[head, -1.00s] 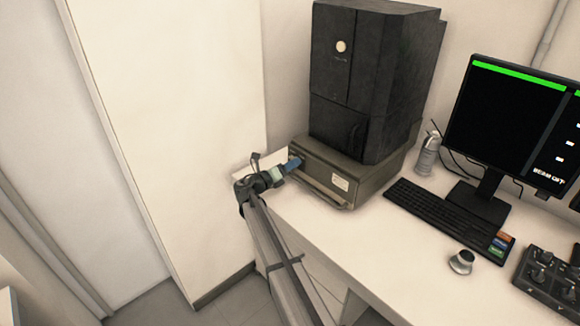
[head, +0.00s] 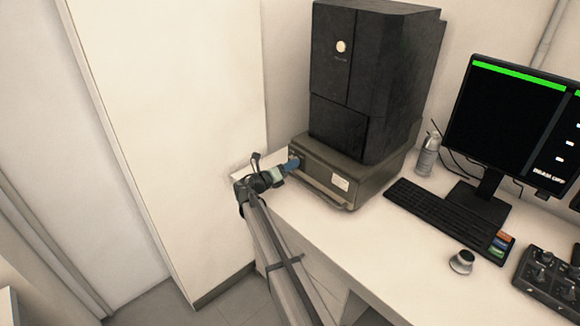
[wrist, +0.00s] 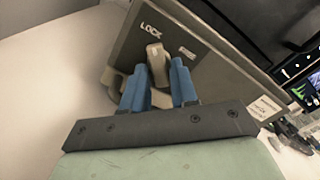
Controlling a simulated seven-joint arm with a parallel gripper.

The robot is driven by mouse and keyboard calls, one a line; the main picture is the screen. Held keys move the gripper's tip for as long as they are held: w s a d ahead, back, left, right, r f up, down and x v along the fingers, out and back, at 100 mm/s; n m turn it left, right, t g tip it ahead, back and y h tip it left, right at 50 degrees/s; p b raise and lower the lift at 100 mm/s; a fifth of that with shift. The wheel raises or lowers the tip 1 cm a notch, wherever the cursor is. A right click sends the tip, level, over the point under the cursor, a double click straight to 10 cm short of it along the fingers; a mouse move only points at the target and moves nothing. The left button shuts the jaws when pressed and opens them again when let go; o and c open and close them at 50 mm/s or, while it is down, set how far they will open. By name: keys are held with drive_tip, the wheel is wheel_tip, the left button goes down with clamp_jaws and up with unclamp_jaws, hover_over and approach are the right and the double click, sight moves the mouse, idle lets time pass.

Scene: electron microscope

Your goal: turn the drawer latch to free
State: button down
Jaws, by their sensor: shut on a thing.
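The drawer latch (wrist: 156,62) is a pale beige lever on the grey front panel. It stands between the blue fingers of my gripper (wrist: 160,72), which are shut on it. Its tip points up toward the printed LOCK mark (wrist: 150,31). A smaller light label (wrist: 187,52) to its right is too small to read. In the head view my gripper (head: 290,166) is at the left end of the drawer unit (head: 318,172), below the black microscope column. The latch is hidden there by the fingers.
A long bar handle (head: 325,194) runs along the drawer front, right of my gripper. The black microscope housing (head: 345,75) stands on top. A white wall panel (head: 185,130) is at left.

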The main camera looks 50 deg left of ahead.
drive_tip(key=m, duration=0.4)
drive_tip(key=shift+a+m, duration=0.1)
drive_tip(key=shift+m, duration=0.2)
drive_tip(key=m, duration=0.4)
drive_tip(key=shift+a+f+m, duration=0.1)
drive_tip(key=shift+m, duration=0.2)
drive_tip(key=m, duration=0.4)
drive_tip(key=shift+a, duration=0.15)
drive_tip(key=shift+m, duration=2.1)
drive_tip(key=shift+a, duration=0.1)
drive_tip(key=c, duration=0.9)
unclamp_jaws()
